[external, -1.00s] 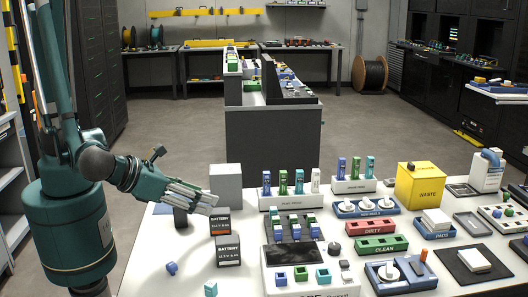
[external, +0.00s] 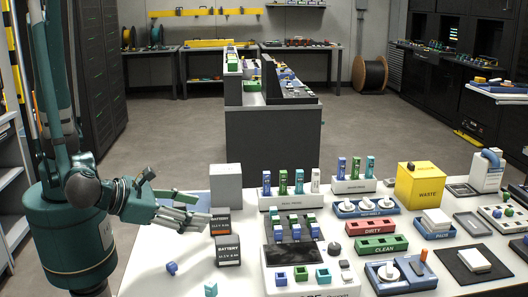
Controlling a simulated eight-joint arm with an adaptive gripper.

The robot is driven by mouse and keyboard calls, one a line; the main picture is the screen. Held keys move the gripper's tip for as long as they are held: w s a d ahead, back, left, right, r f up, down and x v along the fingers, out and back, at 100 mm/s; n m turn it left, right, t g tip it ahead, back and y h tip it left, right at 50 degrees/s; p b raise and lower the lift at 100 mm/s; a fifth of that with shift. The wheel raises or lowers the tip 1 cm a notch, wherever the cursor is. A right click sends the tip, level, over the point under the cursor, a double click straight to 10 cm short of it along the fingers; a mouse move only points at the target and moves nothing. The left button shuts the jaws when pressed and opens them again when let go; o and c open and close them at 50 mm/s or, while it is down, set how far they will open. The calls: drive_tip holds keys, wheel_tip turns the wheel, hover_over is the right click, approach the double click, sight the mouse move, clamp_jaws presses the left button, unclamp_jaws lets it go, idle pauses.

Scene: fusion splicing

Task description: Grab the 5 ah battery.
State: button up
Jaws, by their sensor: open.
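Two dark box-shaped batteries with white lettering stand on the white table, left of centre in the external view. The rear battery (external: 220,222) has an orange band, and the front battery (external: 228,251) stands just nearer the camera. The capacity print is too small to read surely, so I cannot tell which is the 5 Ah one. My gripper (external: 203,219) is open, its fingers pointing right at the rear battery's left side. The fingertips overlap that battery's left edge in the picture; I cannot tell whether they touch it. Nothing shows between the fingers.
A grey block (external: 226,184) stands close behind the batteries. A splicer unit (external: 308,270) and racks of coloured holders fill the table to the right. The table's front left is mostly clear.

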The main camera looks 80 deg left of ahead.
sight(215, 212)
drive_tip(key=shift+x, duration=1)
drive_tip(key=shift+b+x, duration=1.1)
drive_tip(key=shift+x, duration=1.55)
drive_tip(key=shift+a, duration=0.1)
drive_tip(key=c, duration=1.5)
drive_tip(key=shift+o, duration=0.2)
drive_tip(key=shift+r, duration=0.2)
drive_tip(key=shift+r+p, duration=1.75)
drive_tip(key=shift+r, duration=3.15)
